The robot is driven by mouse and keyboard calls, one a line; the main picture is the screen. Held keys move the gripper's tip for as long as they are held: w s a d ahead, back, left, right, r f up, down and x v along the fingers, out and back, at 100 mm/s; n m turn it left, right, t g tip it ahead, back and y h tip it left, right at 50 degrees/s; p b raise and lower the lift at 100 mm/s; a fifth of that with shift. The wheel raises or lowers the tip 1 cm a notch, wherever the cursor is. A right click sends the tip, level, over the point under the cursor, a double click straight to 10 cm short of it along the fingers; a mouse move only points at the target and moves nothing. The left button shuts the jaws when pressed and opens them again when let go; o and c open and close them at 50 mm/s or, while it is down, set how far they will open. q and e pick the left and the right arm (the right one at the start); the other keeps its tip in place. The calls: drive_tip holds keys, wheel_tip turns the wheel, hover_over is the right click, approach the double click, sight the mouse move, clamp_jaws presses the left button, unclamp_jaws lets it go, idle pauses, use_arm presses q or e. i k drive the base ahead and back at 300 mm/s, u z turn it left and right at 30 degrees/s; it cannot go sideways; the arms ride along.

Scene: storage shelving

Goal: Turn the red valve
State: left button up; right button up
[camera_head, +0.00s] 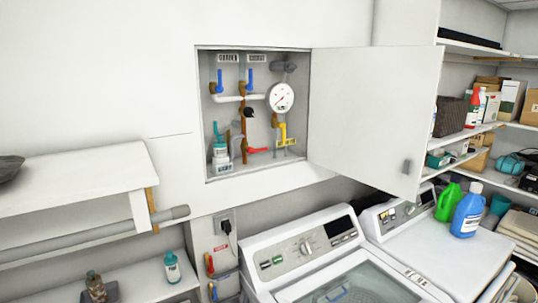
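A red valve handle (257,150) sits low in the recessed wall cabinet (201,120), among pipes. It lies roughly level, pointing to the right. A second red handle (209,263) shows lower down on the wall, under the cabinet and left of the washing machine. It stands roughly upright. Neither of my grippers is in view, and nothing touches either red handle.
The cabinet door (365,110) stands open to the right. Inside are blue handles (249,78), a yellow handle (284,136) and a round gauge (280,97). Washing machines (300,248) stand below. A white shelf (75,185) juts out at left; stocked shelves (470,132) are at right.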

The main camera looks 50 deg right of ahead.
sight(251, 150)
drive_tip(key=k, duration=0.25)
drive_tip(key=z, duration=0.9)
